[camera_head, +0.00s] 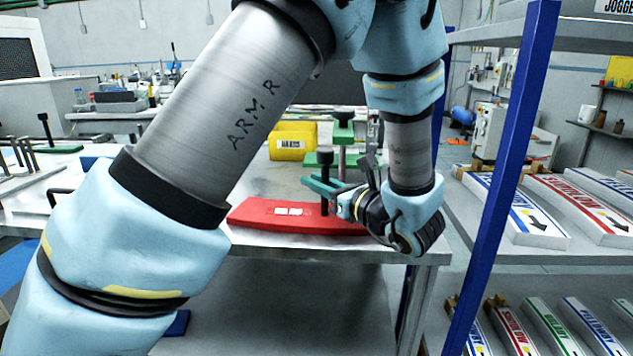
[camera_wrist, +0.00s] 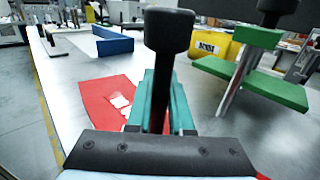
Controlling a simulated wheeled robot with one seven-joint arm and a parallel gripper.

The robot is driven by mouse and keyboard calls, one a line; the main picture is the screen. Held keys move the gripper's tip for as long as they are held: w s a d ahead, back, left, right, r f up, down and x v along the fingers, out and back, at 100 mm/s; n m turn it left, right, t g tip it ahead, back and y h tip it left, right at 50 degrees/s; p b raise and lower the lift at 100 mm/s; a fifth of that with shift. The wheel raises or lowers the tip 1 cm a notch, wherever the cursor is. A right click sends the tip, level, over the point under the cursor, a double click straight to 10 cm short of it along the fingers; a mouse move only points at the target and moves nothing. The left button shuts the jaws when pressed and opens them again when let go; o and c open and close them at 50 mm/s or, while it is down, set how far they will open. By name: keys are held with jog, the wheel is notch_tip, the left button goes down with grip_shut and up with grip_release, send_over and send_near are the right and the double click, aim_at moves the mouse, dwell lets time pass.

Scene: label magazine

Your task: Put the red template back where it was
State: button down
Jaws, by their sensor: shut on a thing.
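The red template (camera_head: 262,214) is a flat, slightly curved plate with white labels on top. It is at the front of the grey worktable (camera_head: 385,251); I cannot tell if it touches the top. A black upright handle with a wide knob (camera_head: 325,157) rises from its right part. My gripper (camera_head: 318,186) has its teal fingers shut around this handle, below the knob. In the wrist view the knob (camera_wrist: 169,30) stands between the fingers and hides part of the red template (camera_wrist: 98,97).
A green template (camera_head: 343,131) with its own post stands just behind my gripper. A yellow box (camera_head: 290,143) with a label is farther back. A blue rack post (camera_head: 505,170) and shelves of labelled blocks (camera_head: 515,212) are on the right.

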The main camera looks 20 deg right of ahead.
jog(key=c, duration=0.8)
grip_release()
jog(key=b+v, duration=0.2)
jog(key=v, duration=1)
jog(key=shift+r, duration=0.1)
